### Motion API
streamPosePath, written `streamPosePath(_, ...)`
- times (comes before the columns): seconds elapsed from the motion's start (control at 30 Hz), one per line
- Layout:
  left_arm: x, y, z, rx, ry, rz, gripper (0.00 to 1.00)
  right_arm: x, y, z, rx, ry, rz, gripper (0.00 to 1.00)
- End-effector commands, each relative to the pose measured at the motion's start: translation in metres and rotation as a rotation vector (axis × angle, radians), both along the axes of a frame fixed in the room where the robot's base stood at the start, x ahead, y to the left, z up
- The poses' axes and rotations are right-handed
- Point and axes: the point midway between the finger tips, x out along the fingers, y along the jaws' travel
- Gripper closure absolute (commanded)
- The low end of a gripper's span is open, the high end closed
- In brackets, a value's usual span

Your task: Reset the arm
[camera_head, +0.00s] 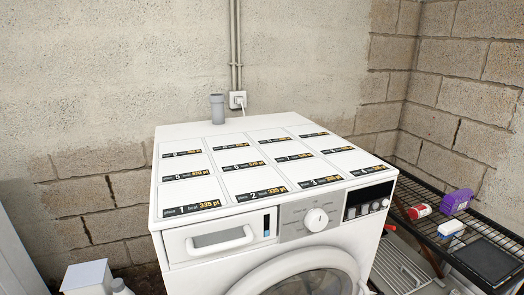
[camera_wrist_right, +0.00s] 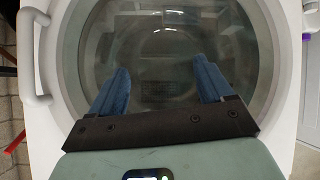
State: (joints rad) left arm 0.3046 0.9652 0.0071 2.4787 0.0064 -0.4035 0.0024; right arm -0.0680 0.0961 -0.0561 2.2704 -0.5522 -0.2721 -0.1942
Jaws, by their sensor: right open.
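My right gripper (camera_wrist_right: 160,88) shows in the right wrist view. Its two blue fingers are wide apart with nothing between them. It is in front of the round glass door (camera_wrist_right: 150,45) of a white washing machine. In the head view neither gripper is visible. The washing machine (camera_head: 285,125) stands there against the wall, its top covered with several white numbered cards carrying black and yellow labels. No block is seen on the cards.
A black wire shelf (camera_head: 430,222) at the right holds a purple container (camera_head: 456,201), a red-and-white item (camera_head: 420,211) and a white-and-blue item (camera_head: 451,228). A grey cylinder (camera_head: 217,108) stands at the machine's back edge, near a wall socket (camera_head: 237,99). A white box (camera_head: 87,276) is at lower left.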

Motion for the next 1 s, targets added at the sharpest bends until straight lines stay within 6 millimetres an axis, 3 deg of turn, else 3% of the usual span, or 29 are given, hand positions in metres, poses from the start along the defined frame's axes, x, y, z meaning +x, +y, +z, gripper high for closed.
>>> streamPosePath(0.03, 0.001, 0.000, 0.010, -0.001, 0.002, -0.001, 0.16, -0.012, 0.000, -0.040, 0.039, 0.126, -0.045, 0.20)
streamPosePath(0.17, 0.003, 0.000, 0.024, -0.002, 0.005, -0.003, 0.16, -0.058, 0.000, -0.129, 0.135, 0.410, -0.187, 0.20)
streamPosePath(0.2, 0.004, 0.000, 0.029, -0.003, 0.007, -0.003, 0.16, -0.077, 0.001, -0.153, 0.163, 0.498, -0.237, 0.20)
streamPosePath(0.3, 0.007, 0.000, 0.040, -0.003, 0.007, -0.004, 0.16, -0.131, 0.003, -0.204, 0.221, 0.712, -0.369, 0.20)
streamPosePath(0.4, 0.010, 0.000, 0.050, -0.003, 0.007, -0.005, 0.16, -0.186, 0.009, -0.237, 0.263, 0.899, -0.497, 0.20)
streamPosePath(0.5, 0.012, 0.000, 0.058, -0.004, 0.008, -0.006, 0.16, -0.233, 0.016, -0.256, 0.287, 1.045, -0.601, 0.20)
streamPosePath(0.63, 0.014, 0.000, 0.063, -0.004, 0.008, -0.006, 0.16, -0.270, 0.022, -0.266, 0.300, 1.153, -0.684, 0.20)
streamPosePath(0.73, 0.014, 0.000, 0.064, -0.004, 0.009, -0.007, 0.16, -0.281, 0.024, -0.268, 0.303, 1.186, -0.709, 0.20)
streamPosePath(1.0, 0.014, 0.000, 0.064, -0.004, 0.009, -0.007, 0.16, -0.281, 0.024, -0.268, 0.303, 1.186, -0.709, 0.20)
